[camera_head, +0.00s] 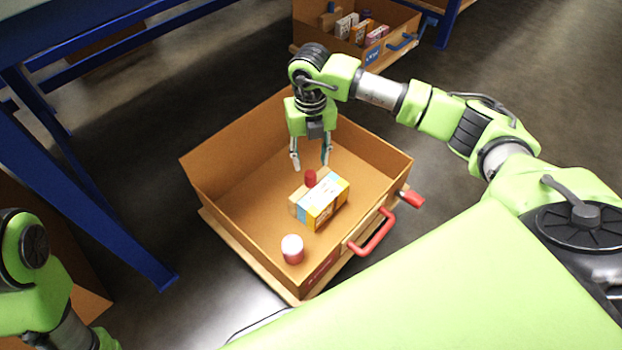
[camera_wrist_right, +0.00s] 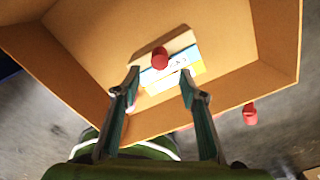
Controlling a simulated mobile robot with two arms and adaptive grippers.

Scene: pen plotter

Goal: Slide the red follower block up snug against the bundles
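I see no plain red block and no clear bundles. A small red cylinder (camera_head: 310,178) stands in the open brown box, against the back side of a yellow, white and blue carton (camera_head: 327,207). In the right wrist view the red cylinder (camera_wrist_right: 160,59) is just beyond the fingertips, with the carton (camera_wrist_right: 186,62) partly behind it. I cannot tell if the cylinder is fixed to something. My right gripper (camera_head: 311,163) points down over the box, open and empty, above and just behind the cylinder; its fingers (camera_wrist_right: 160,76) are apart. My left gripper is out of view.
The brown box (camera_head: 228,155) has tall walls and a red handle (camera_head: 374,236) at its front. A white and red can (camera_head: 292,249) stands in its near corner. Its back floor is clear. Another box (camera_head: 395,17) with packages stands behind. Blue metal legs (camera_head: 80,185) are at left.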

